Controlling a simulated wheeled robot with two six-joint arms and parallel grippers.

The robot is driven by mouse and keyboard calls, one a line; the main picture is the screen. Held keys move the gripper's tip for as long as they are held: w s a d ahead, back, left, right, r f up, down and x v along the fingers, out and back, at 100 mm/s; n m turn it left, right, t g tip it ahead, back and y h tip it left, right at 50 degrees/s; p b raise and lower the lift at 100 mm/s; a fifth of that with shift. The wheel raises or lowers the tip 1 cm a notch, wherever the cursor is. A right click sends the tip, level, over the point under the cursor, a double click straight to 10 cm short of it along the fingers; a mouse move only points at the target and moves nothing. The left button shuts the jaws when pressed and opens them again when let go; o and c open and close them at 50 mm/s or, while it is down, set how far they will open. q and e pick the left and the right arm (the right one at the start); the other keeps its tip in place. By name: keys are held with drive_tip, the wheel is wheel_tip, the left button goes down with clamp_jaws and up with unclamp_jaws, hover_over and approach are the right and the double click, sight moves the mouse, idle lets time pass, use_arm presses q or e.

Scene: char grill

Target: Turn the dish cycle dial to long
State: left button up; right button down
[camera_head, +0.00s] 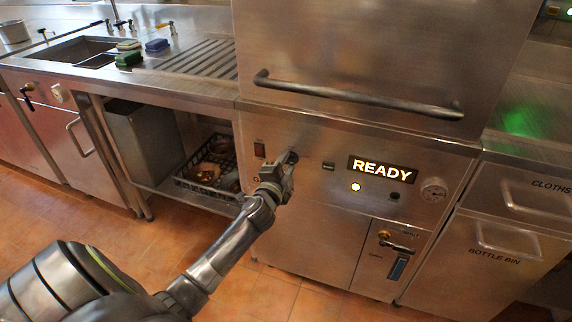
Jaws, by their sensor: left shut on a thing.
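The dishwasher's front panel (318,185) is steel, with a lit READY display (381,170). My left arm reaches up from the lower left, and my left gripper (283,166) is at the left part of this panel. It is shut on a small dark knob (292,156), which looks like the cycle dial. The gripper covers most of the knob and the markings around it, so I cannot read its setting. My right gripper is not in view.
A red-brown switch (259,149) is left of the gripper. A round gauge (433,189) sits at the panel's right. A long bar handle (355,97) crosses the hood above. A dish rack (208,170) stands under the left counter. The tiled floor in front is open.

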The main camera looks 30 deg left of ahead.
use_arm(q)
drive_tip(key=o, duration=1)
drive_tip(key=v, duration=1.7)
drive_tip(key=shift+s, duration=0.2)
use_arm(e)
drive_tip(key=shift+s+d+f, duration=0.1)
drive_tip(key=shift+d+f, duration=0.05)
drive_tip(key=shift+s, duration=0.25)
